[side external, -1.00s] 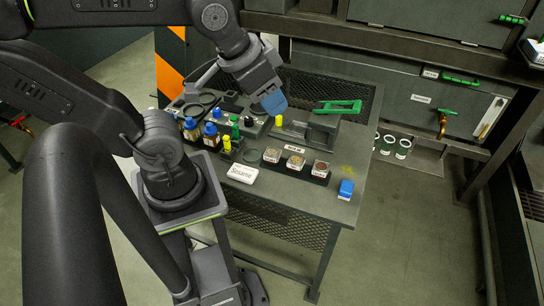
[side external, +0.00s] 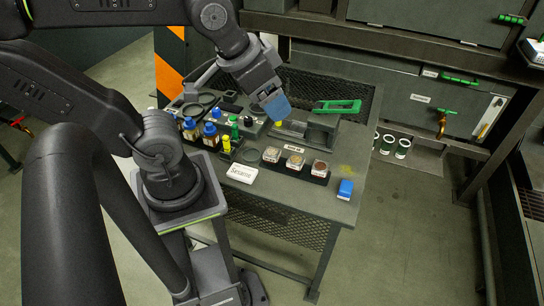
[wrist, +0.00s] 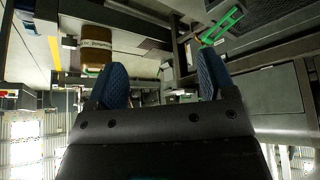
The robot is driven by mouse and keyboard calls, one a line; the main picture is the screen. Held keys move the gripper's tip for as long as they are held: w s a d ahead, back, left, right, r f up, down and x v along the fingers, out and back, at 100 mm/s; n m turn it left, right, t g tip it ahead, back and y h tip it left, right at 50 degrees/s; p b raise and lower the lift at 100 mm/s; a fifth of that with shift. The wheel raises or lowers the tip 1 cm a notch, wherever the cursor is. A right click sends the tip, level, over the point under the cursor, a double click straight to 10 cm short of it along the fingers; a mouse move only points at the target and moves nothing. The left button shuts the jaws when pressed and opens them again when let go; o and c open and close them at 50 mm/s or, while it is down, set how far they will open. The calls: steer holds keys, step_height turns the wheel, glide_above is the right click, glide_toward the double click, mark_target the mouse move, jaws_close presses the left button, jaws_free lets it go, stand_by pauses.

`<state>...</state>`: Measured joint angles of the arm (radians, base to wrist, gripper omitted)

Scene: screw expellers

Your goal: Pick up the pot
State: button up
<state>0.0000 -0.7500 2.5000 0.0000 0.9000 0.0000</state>
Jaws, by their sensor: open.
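Several small white-and-dark-green pots (side external: 403,148) stand in a row on a low ledge right of the table. I cannot tell which of these is the task's pot. My gripper (side external: 276,106) has blue fingers and is above the back middle of the table, beside the green-handled device. In the wrist view my gripper (wrist: 162,72) is open, its two fingers wide apart with nothing held between them.
A green handle (side external: 338,106) sticks up right of my gripper. The table's front right is mostly clear.

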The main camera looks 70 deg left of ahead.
steer(key=w+a+f+n+g, duration=0.2)
steer(key=w+a+f+n, duration=0.1)
steer(key=w+a+f, duration=0.1)
steer(key=n+g, duration=0.4)
steer(key=n, duration=0.2)
glide_above(272, 151)
step_height(272, 151, down, 15)
steer(key=f, duration=0.7)
steer(key=shift+d+f, duration=0.15)
steer(key=shift+d, duration=0.05)
steer(key=shift+a+f, duration=0.2)
steer(key=shift+f, duration=2.75)
steer(key=shift+c, duration=0.2)
steer(key=c, duration=1)
